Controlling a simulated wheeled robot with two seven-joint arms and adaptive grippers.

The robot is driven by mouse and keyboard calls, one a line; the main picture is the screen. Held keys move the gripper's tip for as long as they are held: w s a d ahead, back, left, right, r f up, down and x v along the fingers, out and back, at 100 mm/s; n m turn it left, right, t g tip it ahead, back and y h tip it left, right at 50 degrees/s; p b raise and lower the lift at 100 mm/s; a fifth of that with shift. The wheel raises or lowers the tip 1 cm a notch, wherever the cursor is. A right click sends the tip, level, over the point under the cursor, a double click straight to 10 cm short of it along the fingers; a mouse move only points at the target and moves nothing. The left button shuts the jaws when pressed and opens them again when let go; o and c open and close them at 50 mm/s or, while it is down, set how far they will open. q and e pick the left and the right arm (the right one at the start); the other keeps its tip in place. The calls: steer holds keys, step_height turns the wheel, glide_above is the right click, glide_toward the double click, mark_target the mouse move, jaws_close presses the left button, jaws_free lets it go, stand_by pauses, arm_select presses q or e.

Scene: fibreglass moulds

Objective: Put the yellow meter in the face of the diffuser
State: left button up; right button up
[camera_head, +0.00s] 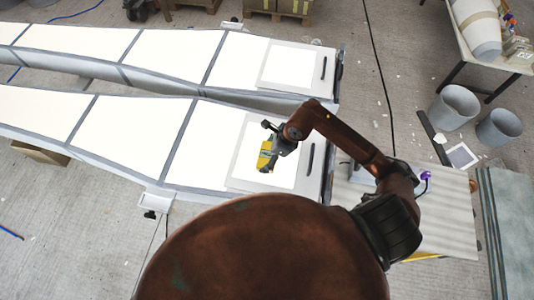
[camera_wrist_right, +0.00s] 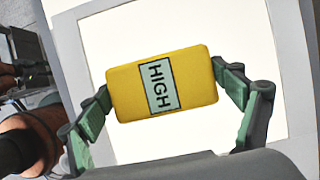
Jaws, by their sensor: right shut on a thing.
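The yellow meter (camera_head: 264,158) is a small block; in the right wrist view its upper side carries a pale label reading "HIGH" (camera_wrist_right: 160,84). My right gripper (camera_head: 267,152) is shut on it, with one finger at each short end. The meter is over the white square face (camera_head: 287,172) of the nearer long diffuser, inside its grey frame. In the right wrist view the white face (camera_wrist_right: 180,30) fills most of the area behind the meter. The meter looks slightly turned against the frame. I cannot tell whether it touches the face. My left gripper is not in view.
A second long white body (camera_head: 155,47) with a similar end panel (camera_head: 291,65) lies behind the nearer one. Dark handles (camera_head: 311,157) stand by the panels' right edges. Grey buckets (camera_head: 453,106) and a table (camera_head: 480,55) stand at the right, beyond a dark cable.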

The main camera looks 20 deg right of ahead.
steer(key=shift+f, duration=0.25)
steer(key=o, duration=1.2)
steer(key=shift+c, duration=0.2)
steer(key=shift+r, duration=0.1)
steer(key=shift+r, duration=0.1)
steer(key=shift+d+r, duration=0.15)
steer(key=shift+r, duration=0.2)
steer(key=b+v, duration=0.2)
steer(key=v, duration=0.9)
steer(key=shift+s, duration=0.15)
